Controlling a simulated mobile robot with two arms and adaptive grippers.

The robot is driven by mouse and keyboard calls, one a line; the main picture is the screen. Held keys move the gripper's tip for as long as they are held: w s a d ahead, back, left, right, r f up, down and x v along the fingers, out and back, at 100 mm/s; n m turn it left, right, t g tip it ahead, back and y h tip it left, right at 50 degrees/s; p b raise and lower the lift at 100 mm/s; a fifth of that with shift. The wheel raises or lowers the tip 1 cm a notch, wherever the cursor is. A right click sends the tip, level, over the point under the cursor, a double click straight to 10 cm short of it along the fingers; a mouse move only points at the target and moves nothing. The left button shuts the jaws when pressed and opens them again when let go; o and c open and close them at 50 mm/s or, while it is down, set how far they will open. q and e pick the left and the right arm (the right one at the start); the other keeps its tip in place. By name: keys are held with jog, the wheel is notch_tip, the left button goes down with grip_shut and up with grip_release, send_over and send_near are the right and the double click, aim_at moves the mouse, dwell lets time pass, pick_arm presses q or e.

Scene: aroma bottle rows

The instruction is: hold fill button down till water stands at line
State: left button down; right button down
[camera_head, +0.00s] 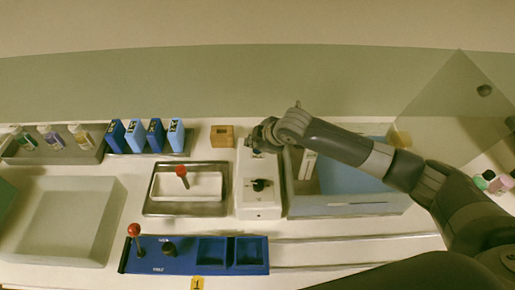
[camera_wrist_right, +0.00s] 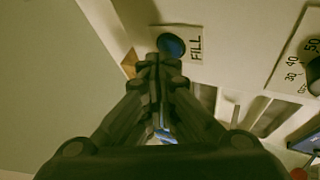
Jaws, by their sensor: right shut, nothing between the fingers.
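The white control unit (camera_head: 259,206) stands mid-counter with a black knob. The blue round fill button (camera_wrist_right: 171,45), marked FILL, is on its face in the right wrist view. My right gripper (camera_wrist_right: 158,62) is shut and empty, its tips at the lower edge of the button; I cannot tell whether they touch it. In the head view the right gripper (camera_head: 262,135) is over the unit's far end and hides the button. A blue-walled basin (camera_head: 350,198) adjoins the unit on the right, with a pale upright strip (camera_head: 307,165) inside. The water level and line cannot be made out. My left gripper is out of view.
A metal tray (camera_head: 150,208) with a red-topped handle is left of the unit. A blue panel (camera_head: 185,262) with a red-knobbed lever lies in front. Blue boxes (camera_head: 134,135) and bottles (camera_head: 50,137) stand at the back left. A wooden block (camera_head: 222,135) is near the gripper.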

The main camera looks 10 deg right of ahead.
jog(key=shift+s+f, duration=0.4)
jog(key=shift+f, duration=0.3)
dwell(1.1)
dwell(1.7)
jog(key=shift+w+r+p, duration=0.15)
jog(key=shift+r+p, duration=0.35)
jog(key=shift+p, duration=0.1)
jog(key=shift+w+d+r, duration=0.15)
jog(key=shift+w, duration=0.05)
jog(key=shift+r, duration=0.15)
jog(key=shift+r+p, duration=0.2)
jog(key=shift+p, duration=0.2)
notch_tip(320, 180, up, 5)
jog(key=p, duration=0.5)
jog(key=shift+f, duration=0.15)
jog(key=shift+w, duration=0.1)
